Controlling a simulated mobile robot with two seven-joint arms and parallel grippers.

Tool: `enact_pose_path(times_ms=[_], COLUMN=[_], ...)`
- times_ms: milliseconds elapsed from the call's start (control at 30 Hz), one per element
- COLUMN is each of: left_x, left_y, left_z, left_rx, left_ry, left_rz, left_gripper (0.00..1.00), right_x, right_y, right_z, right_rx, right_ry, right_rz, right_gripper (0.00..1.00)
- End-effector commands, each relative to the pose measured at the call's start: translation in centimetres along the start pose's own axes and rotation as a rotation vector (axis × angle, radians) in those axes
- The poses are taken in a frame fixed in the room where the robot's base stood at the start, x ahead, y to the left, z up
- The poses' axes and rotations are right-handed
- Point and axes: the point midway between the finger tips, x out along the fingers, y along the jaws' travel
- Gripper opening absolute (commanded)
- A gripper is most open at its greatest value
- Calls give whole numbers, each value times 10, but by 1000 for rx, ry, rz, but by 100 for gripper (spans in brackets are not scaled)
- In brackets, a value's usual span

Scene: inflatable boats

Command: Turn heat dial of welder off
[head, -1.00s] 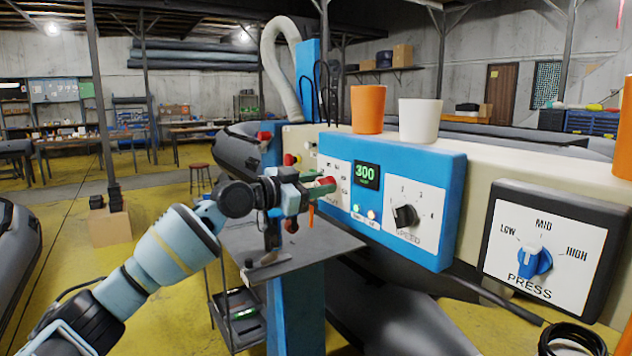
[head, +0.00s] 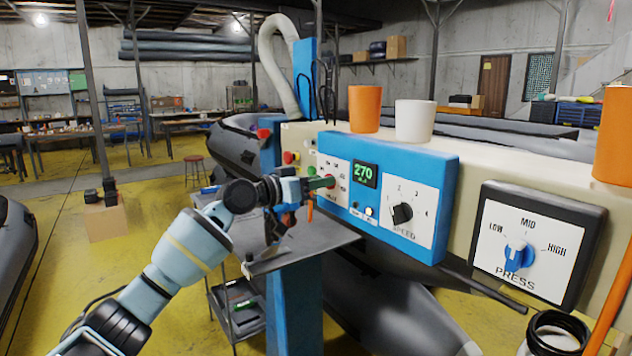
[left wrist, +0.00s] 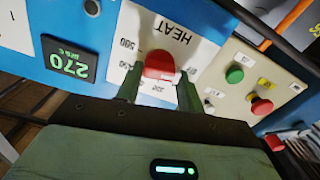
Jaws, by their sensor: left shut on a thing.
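The welder (head: 447,185) is a long cream machine with a blue control box on its front. Its heat dial is a red knob on a white panel marked HEAT, seen upside down in the left wrist view (left wrist: 159,64). My left gripper (head: 322,183) reaches the panel from the left. In the left wrist view my left gripper (left wrist: 158,88) has one finger on each side of the red dial and is shut on it. The fingers hide part of the scale numbers. The green display (head: 365,175) reads 270. My right gripper is not in view.
The SPEED dial (head: 402,213) and the PRESS dial (head: 519,257) are to the right. Red and green buttons (left wrist: 235,75) sit beside the heat panel. Orange (head: 364,108) and white (head: 415,114) cups stand on top. A grey metal shelf (head: 300,243) lies below my gripper.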

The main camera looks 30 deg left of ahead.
Motion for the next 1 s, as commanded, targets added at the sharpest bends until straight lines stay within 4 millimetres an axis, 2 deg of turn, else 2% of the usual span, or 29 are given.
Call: enact_pose_path(times_ms=[300, 333, 467, 767, 1000], left_x=[0, 0, 0, -1, -25], left_y=[0, 0, 0, 0, -1], left_z=[-2, -2, -2, 0, 2], left_rx=[-4, -4, -3, -2, 1], left_ry=[6, 6, 4, 2, -2], left_rz=[-1, -1, -1, -1, -2], left_gripper=[15, 41, 58, 59, 59], right_x=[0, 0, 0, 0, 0], right_y=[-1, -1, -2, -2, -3], right_z=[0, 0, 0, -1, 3], right_rx=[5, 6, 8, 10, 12], right_ry=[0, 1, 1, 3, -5], right_rz=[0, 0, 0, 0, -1], right_gripper=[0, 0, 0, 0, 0])
